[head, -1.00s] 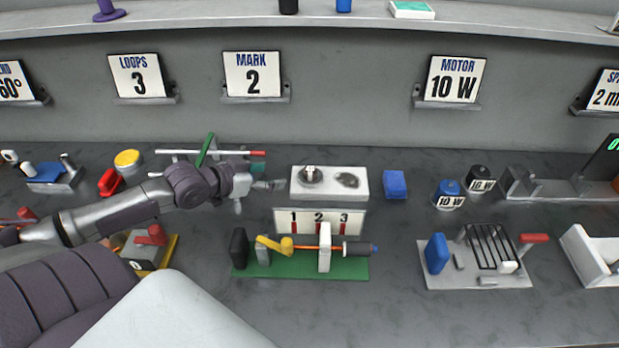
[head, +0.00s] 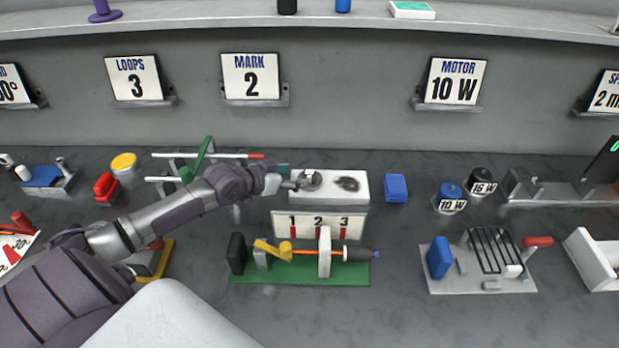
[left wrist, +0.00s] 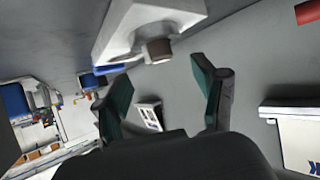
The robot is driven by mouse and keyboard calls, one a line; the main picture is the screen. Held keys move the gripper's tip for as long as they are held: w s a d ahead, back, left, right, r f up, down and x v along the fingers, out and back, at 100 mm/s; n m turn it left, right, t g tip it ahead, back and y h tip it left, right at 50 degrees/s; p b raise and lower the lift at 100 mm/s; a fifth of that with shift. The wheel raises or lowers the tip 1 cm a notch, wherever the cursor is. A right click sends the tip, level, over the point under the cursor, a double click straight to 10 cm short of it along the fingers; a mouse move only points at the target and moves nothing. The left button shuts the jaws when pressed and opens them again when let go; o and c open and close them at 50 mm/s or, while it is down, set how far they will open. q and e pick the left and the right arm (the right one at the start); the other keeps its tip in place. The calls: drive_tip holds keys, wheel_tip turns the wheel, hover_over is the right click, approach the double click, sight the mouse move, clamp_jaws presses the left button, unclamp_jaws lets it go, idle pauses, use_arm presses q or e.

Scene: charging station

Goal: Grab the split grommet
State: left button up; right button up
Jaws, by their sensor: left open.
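The split grommet appears to be the small piece (head: 309,174) at the left end of the white block (head: 332,189) in the head view, partly hidden by my gripper. In the left wrist view a short dark brownish cylinder (left wrist: 158,49), which seems to be it, stands out from the white block (left wrist: 126,25). My left gripper (head: 291,183) is at the left end of the block. In the left wrist view my left gripper (left wrist: 157,82) has its green-tipped fingers wide apart, empty, with the cylinder just beyond the gap between them. My right gripper is not in view.
A 1-2-3 label (head: 319,224) and a green-based fixture (head: 300,272) stand in front of the block. A blue block (head: 396,188) is to its right. A rod with a red end (head: 208,156) lies behind my left arm. Bare counter lies between the fixture and the grille station (head: 480,285).

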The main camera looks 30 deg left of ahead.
sight(309, 173)
use_arm(q)
drive_tip(key=x, duration=0.5)
drive_tip(key=shift+w+d+r+p, duration=0.1)
drive_tip(key=shift+r+p, duration=0.1)
drive_tip(key=shift+p, duration=0.1)
drive_tip(key=c, duration=1)
drive_tip(key=shift+r, duration=0.1)
